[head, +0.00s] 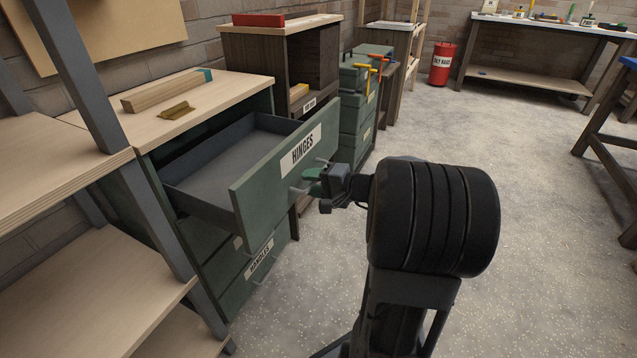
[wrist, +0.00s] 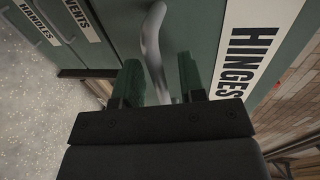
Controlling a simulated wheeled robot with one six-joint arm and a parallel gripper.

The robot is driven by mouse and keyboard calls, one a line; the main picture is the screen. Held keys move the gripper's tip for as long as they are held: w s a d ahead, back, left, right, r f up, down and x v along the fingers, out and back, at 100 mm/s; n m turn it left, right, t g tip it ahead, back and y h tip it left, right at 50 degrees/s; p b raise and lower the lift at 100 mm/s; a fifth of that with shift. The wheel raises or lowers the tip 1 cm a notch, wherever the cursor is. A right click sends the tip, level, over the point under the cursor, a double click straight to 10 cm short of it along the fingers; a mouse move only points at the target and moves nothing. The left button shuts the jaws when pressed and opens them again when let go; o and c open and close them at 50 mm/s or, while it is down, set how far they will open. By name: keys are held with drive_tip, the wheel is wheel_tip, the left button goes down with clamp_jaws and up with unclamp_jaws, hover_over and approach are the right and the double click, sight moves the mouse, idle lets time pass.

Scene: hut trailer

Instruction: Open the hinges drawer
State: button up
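The hinges drawer (head: 262,180) has a green front with a white HINGES label and is pulled well out of its cabinet. Its grey inside looks empty. Its curved metal handle (wrist: 152,50) shows in the wrist view between the two green fingers of my gripper (wrist: 160,80). The fingers are apart, with a visible gap on each side of the handle. In the head view my gripper (head: 318,178) is at the drawer front, partly hiding the handle.
A wooden strip (head: 165,92) and a small brass-coloured piece (head: 177,111) lie on the cabinet top (head: 215,98). The handles drawer (head: 255,268) below is shut. A shelf unit (head: 65,180) stands at the left. Speckled floor (head: 540,200) is clear at the right.

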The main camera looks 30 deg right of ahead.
drive_tip(key=p+v, duration=0.3)
drive_tip(key=v, duration=1)
drive_tip(key=shift+s, duration=0.35)
drive_tip(key=shift+d+r, duration=0.1)
drive_tip(key=shift+d, duration=0.05)
drive_tip(key=s+a+r+n+g+h+p, duration=0.2)
drive_tip(key=a+r+n+g+p, duration=0.4)
drive_tip(key=a+r+g+p, duration=0.7)
drive_tip(key=s+a+r+n+t+h+p, duration=0.1)
drive_tip(key=a+r+n+h+p, duration=0.1)
drive_tip(key=r+p, duration=0.6)
drive_tip(key=s+a+r+n+t+h+p, duration=0.1)
drive_tip(key=a+r+n+t+h+p, duration=0.1)
drive_tip(key=r+p, duration=0.5)
drive_tip(key=a+n+h+p, duration=0.1)
drive_tip(key=a+h+p, duration=0.1)
drive_tip(key=a+p, duration=0.1)
drive_tip(key=shift+r+t+h+p, duration=0.3)
drive_tip(key=shift+r+h+p, duration=0.1)
drive_tip(key=shift+p, duration=0.5)
